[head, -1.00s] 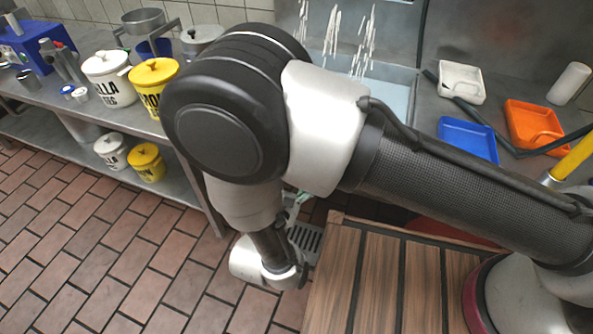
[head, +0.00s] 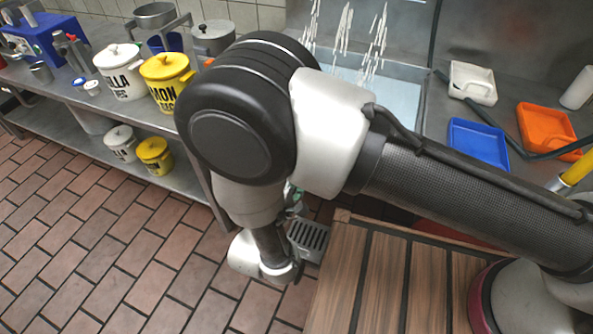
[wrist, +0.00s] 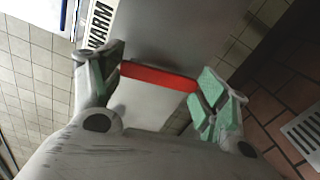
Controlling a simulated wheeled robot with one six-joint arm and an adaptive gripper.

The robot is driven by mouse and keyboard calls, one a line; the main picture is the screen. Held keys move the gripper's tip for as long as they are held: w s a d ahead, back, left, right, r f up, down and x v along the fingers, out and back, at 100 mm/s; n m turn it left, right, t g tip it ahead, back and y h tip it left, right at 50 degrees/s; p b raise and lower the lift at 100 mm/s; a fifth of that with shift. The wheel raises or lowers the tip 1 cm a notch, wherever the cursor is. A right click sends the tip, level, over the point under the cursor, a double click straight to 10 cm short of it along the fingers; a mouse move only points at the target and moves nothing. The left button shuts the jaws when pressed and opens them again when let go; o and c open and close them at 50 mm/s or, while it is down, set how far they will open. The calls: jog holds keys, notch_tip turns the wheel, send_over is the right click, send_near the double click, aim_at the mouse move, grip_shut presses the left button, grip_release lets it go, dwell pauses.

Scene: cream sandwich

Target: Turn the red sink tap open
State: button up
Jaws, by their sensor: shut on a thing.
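The red tap handle (wrist: 158,76) shows in the wrist view as a flat red bar lying across between my fingers. My gripper (wrist: 162,80) is shut on it, with green-padded fingertips at the bar's left and right ends. In the head view my arm hides the tap and most of my gripper; only a bit of green shows below the elbow. The sink basin (head: 400,97) is partly visible behind my arm. White streaks like falling water (head: 375,45) show above it.
A blue tray (head: 478,144), an orange tray (head: 546,128) and a white tray (head: 473,82) lie on the counter at right. Yellow (head: 166,80) and white (head: 119,72) pots stand on the left shelf. A floor drain grate (head: 308,236) lies beside the slatted wooden surface (head: 385,275).

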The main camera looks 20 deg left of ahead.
jog(key=shift+d+f, duration=0.1)
jog(key=shift+f, duration=0.1)
jog(key=o, duration=1.3)
jog(key=shift+o, duration=0.9)
jog(key=shift+r, duration=0.1)
jog(key=s+a, duration=0.1)
jog(key=s, duration=1.1)
